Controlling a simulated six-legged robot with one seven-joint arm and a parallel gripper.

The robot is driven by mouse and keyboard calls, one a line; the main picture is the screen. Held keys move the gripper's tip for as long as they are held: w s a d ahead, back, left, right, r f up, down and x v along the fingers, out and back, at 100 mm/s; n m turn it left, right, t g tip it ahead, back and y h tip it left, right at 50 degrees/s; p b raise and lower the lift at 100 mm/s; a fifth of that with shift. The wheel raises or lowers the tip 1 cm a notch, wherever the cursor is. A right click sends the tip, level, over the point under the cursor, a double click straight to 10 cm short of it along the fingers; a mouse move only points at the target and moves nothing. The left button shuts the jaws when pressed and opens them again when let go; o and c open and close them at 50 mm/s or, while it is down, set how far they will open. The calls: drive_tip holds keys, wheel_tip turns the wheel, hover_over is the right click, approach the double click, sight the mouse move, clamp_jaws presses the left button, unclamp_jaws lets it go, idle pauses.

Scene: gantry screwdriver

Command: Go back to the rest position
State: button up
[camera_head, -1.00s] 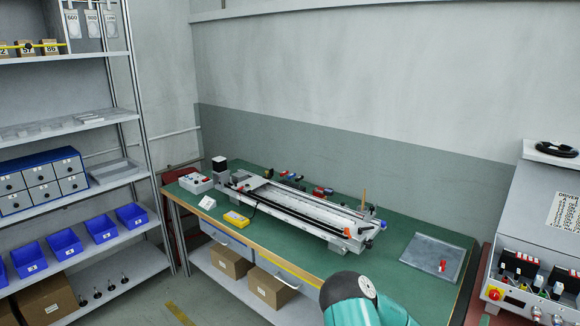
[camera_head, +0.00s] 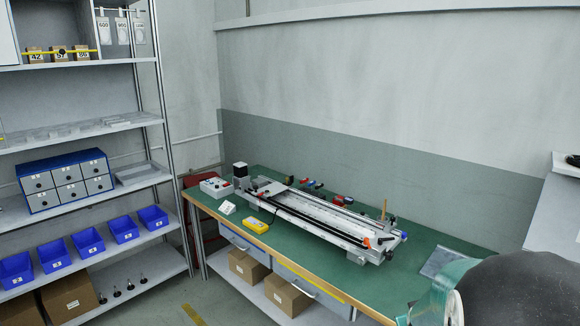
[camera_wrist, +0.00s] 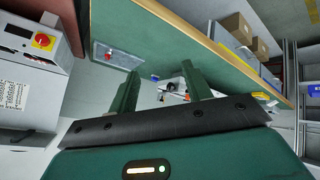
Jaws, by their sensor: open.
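My gripper (camera_wrist: 158,85) shows in the wrist view with its two green fingers spread apart and nothing between them. It is apart from the green workbench (camera_wrist: 180,35), which lies beyond it. In the head view my arm fills the lower right corner, and the gripper itself does not show there. The gantry rail (camera_head: 315,215) lies along the green workbench (camera_head: 350,290), left of my arm. In the wrist view, part of the gantry (camera_wrist: 175,88) shows between and behind the fingers.
A shelf rack with blue bins (camera_head: 87,241) and a blue drawer unit (camera_head: 66,180) stands at the left. A yellow box (camera_head: 256,225) sits before the gantry. A grey tray (camera_head: 437,261) lies at the bench's right. A control cabinet (camera_wrist: 40,45) stands at the wrist view's left.

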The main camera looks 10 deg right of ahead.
drive_tip(key=s+a+r+y, duration=0.4)
drive_tip(key=s+a+r, duration=0.2)
drive_tip(key=a+r, duration=0.65)
drive_tip(key=s+a+r+g, duration=0.1)
drive_tip(key=s+a+r, duration=0.1)
drive_tip(key=s+a, duration=0.2)
drive_tip(key=s+a+r, duration=0.2)
drive_tip(key=s+a, duration=0.3)
drive_tip(key=s, duration=0.5)
drive_tip(key=shift+r+g, duration=0.4)
drive_tip(key=shift+c, duration=1.4)
drive_tip(key=shift+d, duration=0.15)
